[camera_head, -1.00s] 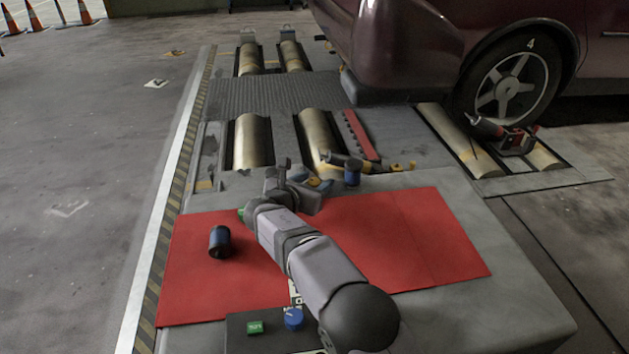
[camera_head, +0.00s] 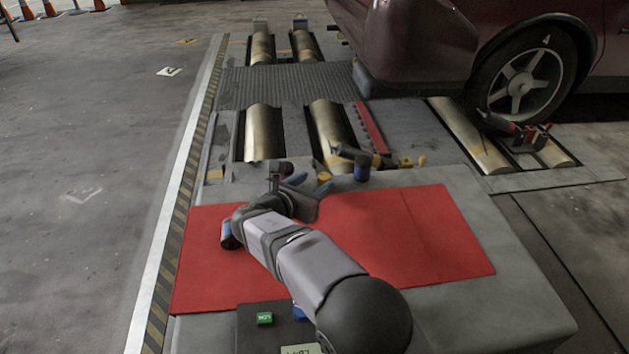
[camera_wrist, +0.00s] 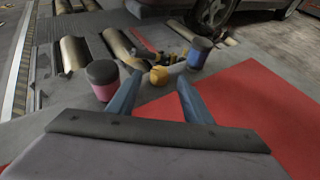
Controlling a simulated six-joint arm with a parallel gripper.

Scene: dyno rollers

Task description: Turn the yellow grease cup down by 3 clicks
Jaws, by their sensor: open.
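The yellow grease cup (camera_wrist: 158,76) shows as a small rounded yellow top in the wrist view, straight ahead between my fingers. In the head view it is a small yellow spot (camera_head: 324,177) close to my fingertips. My gripper (camera_wrist: 159,88) is open and empty, pointing at the cup, with one blue finger on each side of the line to it. I cannot tell whether the fingertips reach around the cup or stop short of it.
A pink cup with dark cap (camera_wrist: 104,82) stands just left of my left finger. A blue cup with dark cap (camera_wrist: 199,53) stands beyond my right finger. A red mat (camera_head: 400,240) covers the bench. A blue can (camera_head: 228,236) is partly behind my arm.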

